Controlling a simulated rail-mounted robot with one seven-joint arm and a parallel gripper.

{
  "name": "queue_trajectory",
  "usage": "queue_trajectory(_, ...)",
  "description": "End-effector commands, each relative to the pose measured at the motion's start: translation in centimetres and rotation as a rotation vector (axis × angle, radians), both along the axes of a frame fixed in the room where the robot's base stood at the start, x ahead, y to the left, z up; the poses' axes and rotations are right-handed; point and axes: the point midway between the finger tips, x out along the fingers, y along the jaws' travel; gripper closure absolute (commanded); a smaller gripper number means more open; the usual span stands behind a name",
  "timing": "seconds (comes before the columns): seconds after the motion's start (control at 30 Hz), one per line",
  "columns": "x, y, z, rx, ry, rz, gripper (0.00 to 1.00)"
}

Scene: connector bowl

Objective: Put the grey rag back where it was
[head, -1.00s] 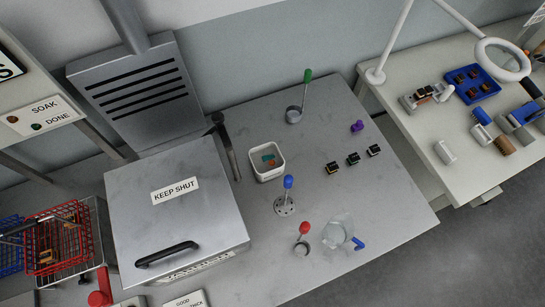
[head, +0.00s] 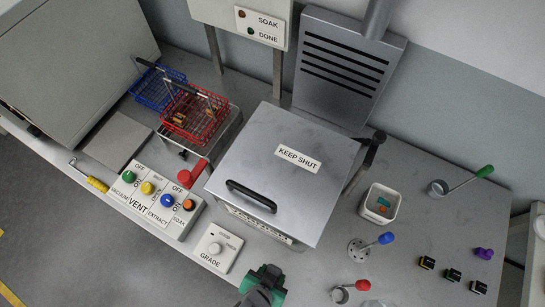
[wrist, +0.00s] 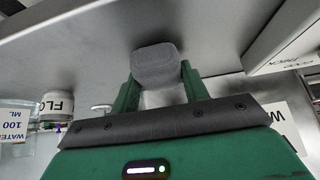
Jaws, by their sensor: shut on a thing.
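The grey rag (wrist: 156,64) shows in the wrist view as a soft-edged grey lump between the two green fingers of my gripper (wrist: 158,82). The fingers are shut on it from either side. In the head view my gripper (head: 263,286) is at the bottom edge, in front of the steel box marked KEEP SHUT and just right of the GRADE dial plate. I cannot make out the rag in the head view.
The steel box (head: 278,180) has a closed lid with a black handle. A VENT button panel (head: 155,203) and GRADE plate (head: 216,247) lie left of my gripper. Red (head: 195,115) and blue baskets stand behind. A white tub (head: 381,204) and ladles stand right.

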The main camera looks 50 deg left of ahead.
Motion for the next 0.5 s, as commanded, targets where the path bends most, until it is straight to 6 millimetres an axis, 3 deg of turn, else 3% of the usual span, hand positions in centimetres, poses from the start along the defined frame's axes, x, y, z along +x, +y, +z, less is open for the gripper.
queue_trajectory(0.3,0.01,-0.01,-0.26,0.000,-0.001,0.000,0.77)
queue_trajectory(0.33,0.01,-0.01,-0.28,0.000,-0.001,0.000,0.53)
queue_trajectory(0.43,0.01,-0.01,-0.22,0.000,-0.001,0.000,0.34)
queue_trajectory(0.5,0.00,-0.01,-0.23,0.000,-0.001,0.000,0.33)
